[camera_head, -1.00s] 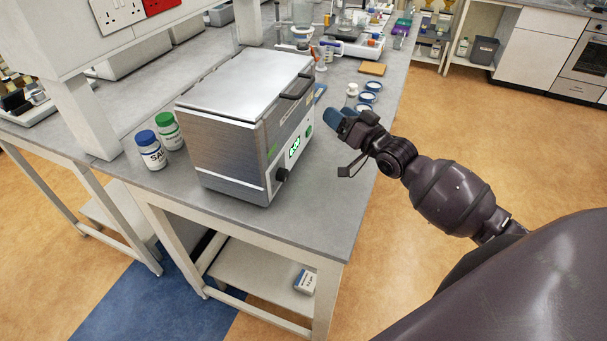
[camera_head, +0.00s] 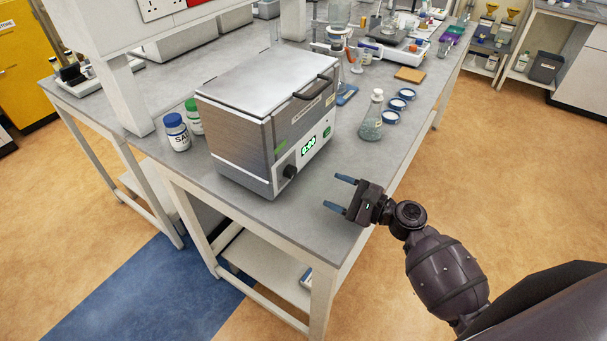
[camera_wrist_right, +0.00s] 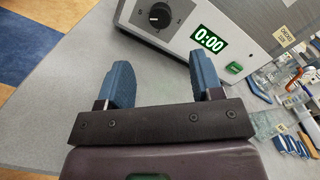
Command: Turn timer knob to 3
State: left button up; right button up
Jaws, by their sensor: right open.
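The timer knob (camera_head: 290,171) is a black dial on the front of a silver, lidded box-shaped device (camera_head: 230,137) on the bench. It also shows in the right wrist view, where the knob (camera_wrist_right: 160,16) sits on a dark square plate. A green display (camera_wrist_right: 208,39) beside it reads 0:00. My right gripper (camera_head: 340,194) is open and empty, in front of the device and apart from the knob, its blue fingers pointing toward the device. In the wrist view the open fingers (camera_wrist_right: 161,84) are below the panel. My left gripper is not in view.
Two capped bottles, one blue-capped (camera_head: 177,132) and one green-capped (camera_head: 194,117), stand left of the device. A glass flask (camera_head: 371,117) and several blue-rimmed dishes (camera_head: 397,104) stand to its right. The bench top (camera_head: 285,215) before the device is clear.

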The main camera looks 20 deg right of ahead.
aim_at(294, 174)
jog(key=p+x, duration=0.1)
jog(key=x, duration=0.8)
jog(key=shift+p+x, duration=0.3)
jog(key=shift+x, duration=0.5)
jog(key=c, duration=0.9)
jog(key=shift+n+b, duration=0.3)
